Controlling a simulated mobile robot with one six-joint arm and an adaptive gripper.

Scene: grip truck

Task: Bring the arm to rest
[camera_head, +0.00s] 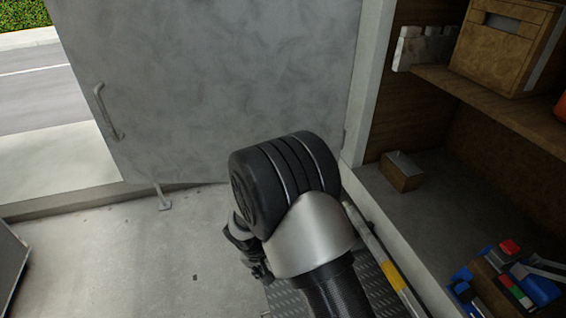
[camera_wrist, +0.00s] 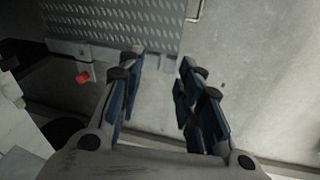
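My gripper (camera_wrist: 158,90) shows in the wrist view with its two blue-padded fingers spread apart. Nothing lies between the fingers; beyond them is bare grey floor. In the head view my arm reaches out from the bottom, and its thick black and silver joint fills the middle of the picture. Part of my gripper (camera_head: 250,250) shows at the left of that joint, mostly hidden behind it. It is over the floor, apart from the shelves.
A grey door (camera_head: 215,85) with a handle stands behind my arm. Shelves at right hold a wooden box (camera_head: 505,45), a small brown box (camera_head: 401,172) and colored tools (camera_head: 510,285). A grey tread plate (camera_wrist: 125,25) lies by the shelves. The floor (camera_head: 120,250) at left is clear.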

